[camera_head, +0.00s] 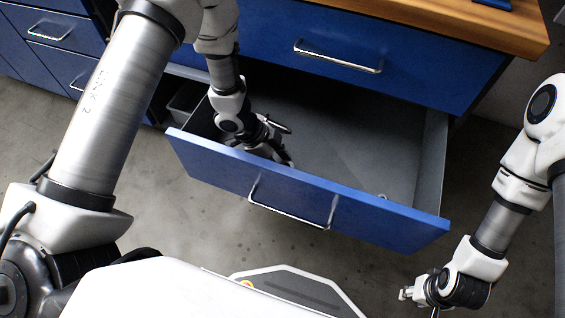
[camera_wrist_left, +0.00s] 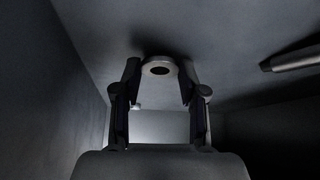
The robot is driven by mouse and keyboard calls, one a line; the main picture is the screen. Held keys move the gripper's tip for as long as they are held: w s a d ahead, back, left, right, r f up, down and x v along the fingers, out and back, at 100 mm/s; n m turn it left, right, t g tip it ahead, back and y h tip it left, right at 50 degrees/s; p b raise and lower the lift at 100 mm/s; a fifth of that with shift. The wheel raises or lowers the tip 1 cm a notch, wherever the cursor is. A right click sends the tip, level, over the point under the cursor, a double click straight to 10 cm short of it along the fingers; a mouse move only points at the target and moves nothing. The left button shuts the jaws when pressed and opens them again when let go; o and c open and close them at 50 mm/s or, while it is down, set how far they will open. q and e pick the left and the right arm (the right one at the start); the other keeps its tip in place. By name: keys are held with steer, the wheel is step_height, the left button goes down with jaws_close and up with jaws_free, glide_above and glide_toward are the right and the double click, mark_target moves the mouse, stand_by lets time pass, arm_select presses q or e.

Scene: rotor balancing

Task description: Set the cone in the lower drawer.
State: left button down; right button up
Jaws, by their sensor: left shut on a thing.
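The lower drawer (camera_head: 300,195) is pulled open, with a blue front and a grey inside. My left gripper (camera_head: 284,158) reaches down into its left part, behind the front panel, which partly hides the fingers. In the left wrist view, my left gripper (camera_wrist_left: 159,88) is shut on a small grey round piece with a dark hole, seemingly the cone (camera_wrist_left: 160,66). The cone is close to the grey drawer surface; whether it touches cannot be told. In the head view the cone is hidden. My right gripper (camera_head: 415,296) is outside the drawer, at lower right; its fingers are too small to judge.
A grey rod-like thing (camera_wrist_left: 292,60) lies in the drawer beside the left gripper. A small ring-like thing (camera_head: 383,196) is near the drawer's front right. A blue upper drawer (camera_head: 385,60) is shut above, under a wooden top (camera_head: 460,20).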

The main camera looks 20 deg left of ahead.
arm_select(q)
steer(key=shift+r, duration=0.1)
steer(key=c, duration=0.6)
jaws_free()
steer(key=shift+c, duration=0.2)
steer(key=p+v, duration=0.6)
steer(key=v, duration=0.6)
